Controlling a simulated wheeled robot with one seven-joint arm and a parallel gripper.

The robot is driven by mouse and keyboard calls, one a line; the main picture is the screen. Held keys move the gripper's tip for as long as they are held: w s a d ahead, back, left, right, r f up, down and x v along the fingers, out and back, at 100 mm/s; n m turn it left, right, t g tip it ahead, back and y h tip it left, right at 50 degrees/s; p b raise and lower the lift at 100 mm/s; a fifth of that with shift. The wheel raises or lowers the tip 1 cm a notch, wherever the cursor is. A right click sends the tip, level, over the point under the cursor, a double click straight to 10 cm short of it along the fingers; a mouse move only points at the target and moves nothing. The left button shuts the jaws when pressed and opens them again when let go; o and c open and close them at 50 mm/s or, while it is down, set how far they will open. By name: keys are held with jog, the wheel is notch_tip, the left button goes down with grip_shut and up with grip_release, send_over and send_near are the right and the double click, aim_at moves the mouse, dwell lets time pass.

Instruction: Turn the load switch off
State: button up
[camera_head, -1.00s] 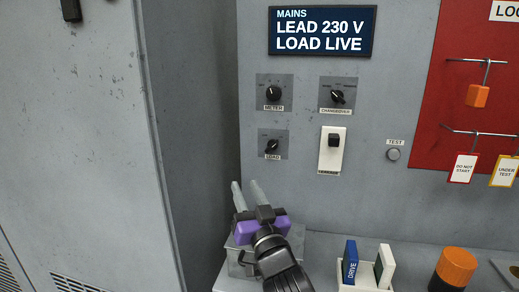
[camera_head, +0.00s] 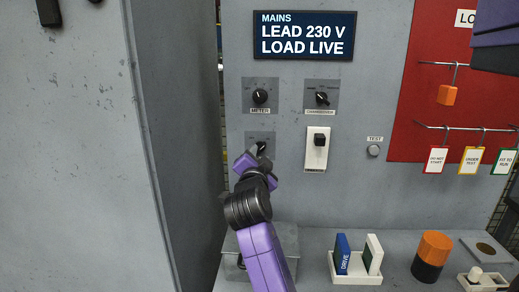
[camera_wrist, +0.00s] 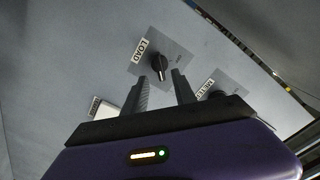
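The load switch is a black rotary knob on a small grey plate. It shows clearly in the wrist view (camera_wrist: 159,66), beside its LOAD label (camera_wrist: 145,50). In the head view the load switch (camera_head: 261,146) is partly hidden behind my gripper (camera_head: 256,156). In the wrist view my gripper (camera_wrist: 160,78) is open, with one finger to each side and the knob in line with the gap, just beyond the tips. I see no contact with the knob. The display (camera_head: 304,36) reads MAINS, LEAD 230 V, LOAD LIVE.
The meter knob (camera_head: 260,96) is above the load switch. The changeover knob (camera_head: 322,98) and a white-plated black switch (camera_head: 319,140) are to the right, then a test button (camera_head: 374,150).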

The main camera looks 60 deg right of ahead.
aim_at(260, 149)
jog(key=shift+p+x, duration=0.5)
jog(key=shift+x, duration=1.85)
grip_shut()
